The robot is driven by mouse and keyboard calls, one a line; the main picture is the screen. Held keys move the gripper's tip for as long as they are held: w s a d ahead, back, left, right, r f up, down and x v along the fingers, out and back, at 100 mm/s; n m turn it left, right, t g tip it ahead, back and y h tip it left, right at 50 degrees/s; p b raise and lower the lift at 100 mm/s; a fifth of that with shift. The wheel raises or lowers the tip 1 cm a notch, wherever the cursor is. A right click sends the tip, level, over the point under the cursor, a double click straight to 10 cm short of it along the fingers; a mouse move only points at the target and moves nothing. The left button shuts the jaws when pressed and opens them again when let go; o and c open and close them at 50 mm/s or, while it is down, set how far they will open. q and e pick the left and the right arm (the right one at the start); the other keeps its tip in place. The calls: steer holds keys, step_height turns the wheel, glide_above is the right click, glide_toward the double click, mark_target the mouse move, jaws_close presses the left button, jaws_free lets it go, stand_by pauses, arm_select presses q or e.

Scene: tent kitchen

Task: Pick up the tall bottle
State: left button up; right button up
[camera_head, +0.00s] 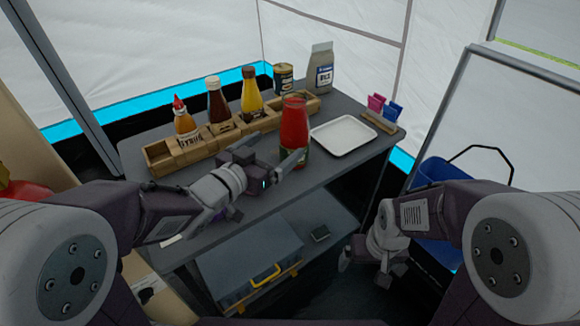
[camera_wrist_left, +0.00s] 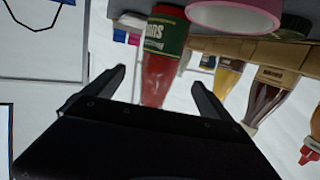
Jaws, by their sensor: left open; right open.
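A tall red bottle (camera_head: 294,124) with a green label stands upright near the front edge of the grey table. My left gripper (camera_head: 275,152) is open just left of it, its fingers pointing toward it. In the left wrist view, which looks upside down, the red bottle (camera_wrist_left: 158,75) shows between the two open fingers (camera_wrist_left: 160,80); I cannot tell whether they touch it. My right gripper (camera_head: 366,270) is open and empty, low beside the table's right side. Brown (camera_head: 218,100), yellow (camera_head: 252,94) and red-capped (camera_head: 184,118) bottles stand in a wooden rack.
The wooden rack (camera_head: 160,158) runs behind the left gripper. A white tray (camera_head: 343,135) lies right of the red bottle. A can (camera_head: 284,76) and a grey carton (camera_head: 320,68) stand at the back. A pink ring (camera_wrist_left: 238,15) is near the bottle in the wrist view. A blue bin (camera_head: 440,172) is right.

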mark_target(287, 144)
arm_select(q)
steer(key=shift+d+f, duration=0.15)
steer(key=shift+f, duration=0.65)
steer(key=shift+w+d, duration=0.15)
steer(key=shift+w, duration=0.05)
steer(key=b+x, duration=0.1)
steer(key=x, duration=0.2)
steer(key=shift+w+d, duration=0.1)
steer(key=shift+w, duration=0.2)
steer(key=shift+w+d+f, duration=0.1)
steer(key=shift+w+f, duration=0.05)
steer(key=shift+w, duration=0.05)
steer(key=b+x, duration=0.1)
steer(key=x, duration=0.3)
steer(key=shift+w+f+b, duration=0.1)
steer(key=shift+f+b, duration=0.05)
steer(key=shift+b, duration=0.25)
steer(key=shift+w+d, duration=0.15)
steer(key=shift+w, duration=0.05)
steer(key=shift+s, duration=0.1)
arm_select(e)
step_height(287, 144, down, 4)
steer(key=shift+d+f, duration=0.1)
